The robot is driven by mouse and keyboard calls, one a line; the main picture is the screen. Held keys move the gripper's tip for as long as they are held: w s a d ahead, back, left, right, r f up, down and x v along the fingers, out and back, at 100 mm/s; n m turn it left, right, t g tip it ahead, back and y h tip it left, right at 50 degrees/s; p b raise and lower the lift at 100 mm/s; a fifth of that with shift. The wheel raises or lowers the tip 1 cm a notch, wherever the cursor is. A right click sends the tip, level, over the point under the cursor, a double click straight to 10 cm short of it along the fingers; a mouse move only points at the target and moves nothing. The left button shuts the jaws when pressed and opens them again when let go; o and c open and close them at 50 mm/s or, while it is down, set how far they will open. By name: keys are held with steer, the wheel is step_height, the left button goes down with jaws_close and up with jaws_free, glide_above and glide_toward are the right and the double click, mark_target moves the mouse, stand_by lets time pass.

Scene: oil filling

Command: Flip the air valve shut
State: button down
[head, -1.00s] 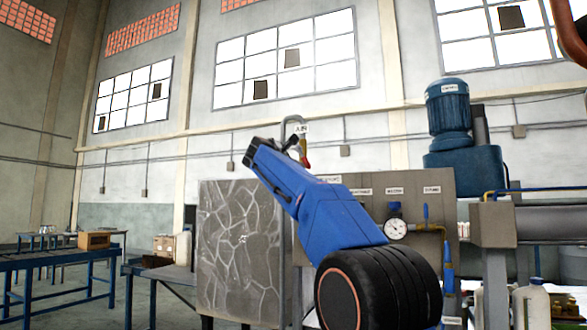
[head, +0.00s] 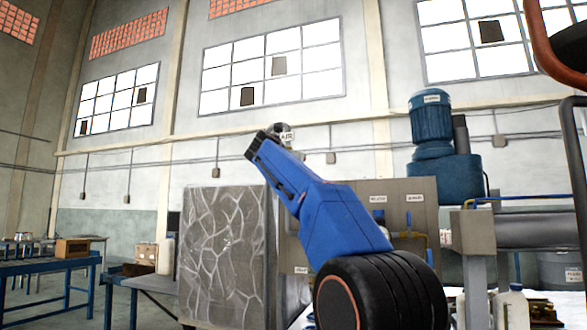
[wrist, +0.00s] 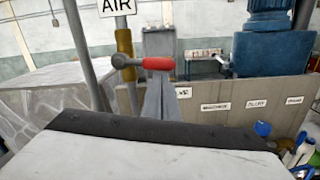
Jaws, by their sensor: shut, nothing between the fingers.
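The air valve shows in the wrist view: a brass-coloured body (wrist: 124,43) on an upright pipe under the AIR sign (wrist: 117,5). Its lever with a red grip (wrist: 158,63) lies about level, pointing right from the valve. My gripper (wrist: 161,82) is shut and empty, its grey fingers pointing up at the red grip from just below; whether they touch it I cannot tell. In the head view the AIR sign (head: 287,136) shows just past the end of my blue arm, which hides the lever and most of the valve.
A labelled panel (head: 410,185) stands right of the valve, with a blue motor (head: 431,118) beyond.

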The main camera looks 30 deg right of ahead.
steer(key=shift+s+d+r, duration=0.1)
steer(key=shift+s+r, duration=0.05)
steer(key=shift+r, duration=0.3)
steer(key=shift+s+r, duration=0.1)
steer(key=shift+r, duration=0.1)
stand_by(0.3)
